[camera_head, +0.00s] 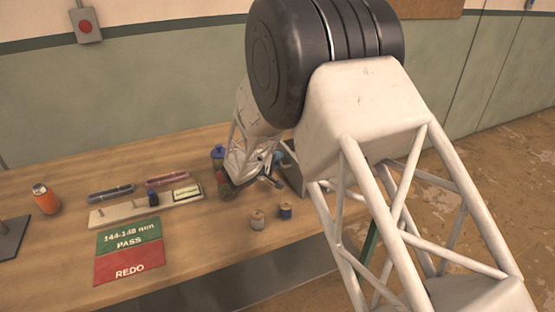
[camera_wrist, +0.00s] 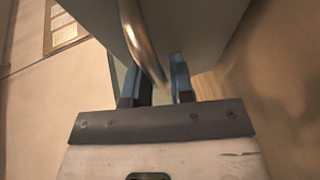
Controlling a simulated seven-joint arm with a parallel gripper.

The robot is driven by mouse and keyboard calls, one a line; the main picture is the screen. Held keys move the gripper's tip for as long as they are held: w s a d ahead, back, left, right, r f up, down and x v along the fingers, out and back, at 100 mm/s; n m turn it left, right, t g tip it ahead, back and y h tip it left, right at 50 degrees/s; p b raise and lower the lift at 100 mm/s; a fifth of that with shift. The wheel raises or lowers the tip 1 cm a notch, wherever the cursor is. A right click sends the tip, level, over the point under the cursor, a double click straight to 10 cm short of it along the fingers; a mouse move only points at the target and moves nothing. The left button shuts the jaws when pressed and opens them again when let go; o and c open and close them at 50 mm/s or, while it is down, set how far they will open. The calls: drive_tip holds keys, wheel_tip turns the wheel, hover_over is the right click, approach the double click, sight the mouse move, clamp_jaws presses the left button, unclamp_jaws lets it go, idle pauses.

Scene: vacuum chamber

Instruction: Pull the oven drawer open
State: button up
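The oven (camera_head: 292,170) is a grey box at the right end of the bench, mostly hidden behind my arm in the head view. In the wrist view its grey front face (camera_wrist: 195,28) is close ahead, with a curved metal bar handle (camera_wrist: 143,42) on it. My gripper (camera_wrist: 158,84) has its two blue-tipped fingers apart, one on each side of the bar's near end. A gap shows between bar and fingers. In the head view my gripper (camera_head: 272,178) is small and partly hidden at the oven. I cannot see the drawer's edges.
On the bench (camera_head: 60,270) lie a green and red PASS/REDO card (camera_head: 130,250), a pale tray (camera_head: 115,213), an orange can (camera_head: 45,198) and two small spools (camera_head: 257,218). A blue-capped bottle (camera_head: 218,155) stands close beside my gripper. The bench front near the card is clear.

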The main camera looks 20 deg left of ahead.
idle(0.3)
drive_tip(key=v, duration=0.7)
drive_tip(key=shift+s, duration=0.35)
drive_tip(key=shift+a+r, duration=0.1)
